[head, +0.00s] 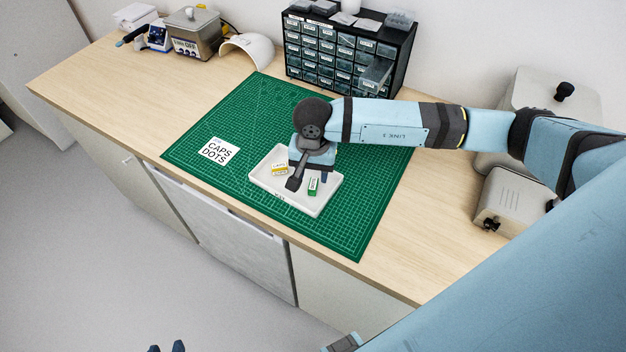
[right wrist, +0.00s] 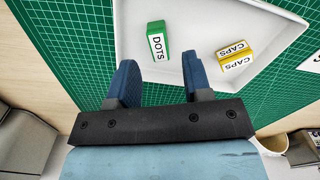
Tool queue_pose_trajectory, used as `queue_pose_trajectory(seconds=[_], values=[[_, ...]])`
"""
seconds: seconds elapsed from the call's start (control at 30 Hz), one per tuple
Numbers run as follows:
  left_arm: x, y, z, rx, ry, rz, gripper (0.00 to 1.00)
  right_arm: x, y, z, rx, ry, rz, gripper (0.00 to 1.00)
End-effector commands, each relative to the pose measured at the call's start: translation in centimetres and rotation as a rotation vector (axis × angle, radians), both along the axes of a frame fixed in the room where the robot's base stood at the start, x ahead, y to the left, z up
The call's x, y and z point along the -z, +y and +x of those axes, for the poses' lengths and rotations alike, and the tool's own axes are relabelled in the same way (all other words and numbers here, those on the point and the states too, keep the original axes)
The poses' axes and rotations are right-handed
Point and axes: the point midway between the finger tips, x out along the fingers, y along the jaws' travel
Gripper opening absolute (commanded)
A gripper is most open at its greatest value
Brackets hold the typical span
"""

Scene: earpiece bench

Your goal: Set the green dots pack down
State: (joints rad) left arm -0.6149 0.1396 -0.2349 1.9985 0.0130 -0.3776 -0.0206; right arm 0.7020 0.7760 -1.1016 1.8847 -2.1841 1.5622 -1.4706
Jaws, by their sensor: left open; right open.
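The green dots pack (head: 313,186) lies in the white tray (head: 262,184), towards its front right. In the right wrist view the pack (right wrist: 158,42) shows its DOTS label, just beyond the fingertips. My right gripper (right wrist: 160,63) is open, with clear space between its two blue fingers and nothing held. It is over the tray and hides part of it in the head view. A yellow-and-white caps pack (head: 280,169) lies in the same tray, apart from the dots pack; it also shows in the right wrist view (right wrist: 235,56). My left gripper (head: 166,348) is open at the bottom edge, away from the bench.
The tray sits on a green cutting mat (head: 350,225). A white card reading CAPS DOTS (head: 218,151) lies left of the tray. A drawer cabinet (head: 335,55) with one drawer pulled out stands behind. Grey equipment (head: 510,200) stands at right. The mat's left part is mostly clear.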

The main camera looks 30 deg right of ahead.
Motion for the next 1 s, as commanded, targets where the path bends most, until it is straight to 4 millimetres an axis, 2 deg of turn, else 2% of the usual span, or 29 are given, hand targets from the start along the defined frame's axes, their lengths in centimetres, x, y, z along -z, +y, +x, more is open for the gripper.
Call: queue_pose_trajectory(seconds=[0.2,0.4,0.57,1.0], values=[[1.5,0.0,-0.1,0.0,0.005,0.001,0.43,-4.7,0.0,0.1,-0.001,-0.005,0.0,0.45],[2.1,0.0,-0.2,0.0,0.009,0.002,0.43,-7.5,0.0,0.0,0.0,-0.003,0.0,0.45],[2.1,0.0,-0.2,0.0,0.009,0.002,0.43,-8.2,-0.1,0.0,0.0,0.001,-0.001,0.45],[1.7,0.0,0.0,0.0,0.001,0.0,0.43,-8.2,0.0,0.0,0.0,0.0,0.0,0.45]])
